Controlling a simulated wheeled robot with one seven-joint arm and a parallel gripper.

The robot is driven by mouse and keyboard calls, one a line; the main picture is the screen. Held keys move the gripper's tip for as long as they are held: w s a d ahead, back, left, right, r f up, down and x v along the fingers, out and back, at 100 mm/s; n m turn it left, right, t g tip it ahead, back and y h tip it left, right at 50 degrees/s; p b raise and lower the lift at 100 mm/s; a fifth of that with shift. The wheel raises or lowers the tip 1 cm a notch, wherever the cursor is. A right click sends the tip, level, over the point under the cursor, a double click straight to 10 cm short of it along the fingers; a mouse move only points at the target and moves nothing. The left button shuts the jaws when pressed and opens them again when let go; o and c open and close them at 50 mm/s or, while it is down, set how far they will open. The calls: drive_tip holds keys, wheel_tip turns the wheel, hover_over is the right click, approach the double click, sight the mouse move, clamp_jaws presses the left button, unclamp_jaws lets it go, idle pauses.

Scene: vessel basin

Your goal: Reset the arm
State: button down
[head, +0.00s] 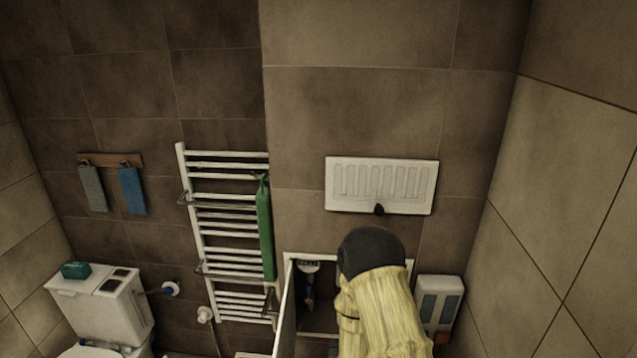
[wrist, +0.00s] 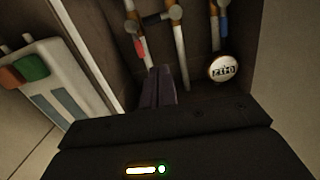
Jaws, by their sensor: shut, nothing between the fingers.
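My gripper (wrist: 160,74) shows in the wrist view as two dark fingers side by side, shut with nothing between them. It points into a wall recess with pipes. In the head view my arm, with its black joint and pale yellow link, covers the right part of the recess. The gripper itself is hidden there.
The recess has a white frame (head: 345,256) and an open door (head: 286,312). It holds pipes (wrist: 180,45) and a round gauge (wrist: 224,68). A white dispenser (head: 438,302) is close on the right. A towel radiator (head: 225,215) and toilet (head: 104,305) stand left.

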drive_tip(key=s+d+n+g+y+b, duration=0.1)
drive_tip(key=s+d+g+b, duration=0.1)
drive_tip(key=s+g+b, duration=0.2)
drive_tip(key=s+d+g+y+b, duration=0.1)
drive_tip(key=s+d+g+b, duration=0.2)
drive_tip(key=s+g, duration=0.7)
drive_tip(key=shift+s+d+n+b, duration=0.25)
drive_tip(key=shift+s+n+b, duration=0.2)
drive_tip(key=shift+s, duration=0.7)
drive_tip(key=shift+f, duration=0.1)
idle(0.4)
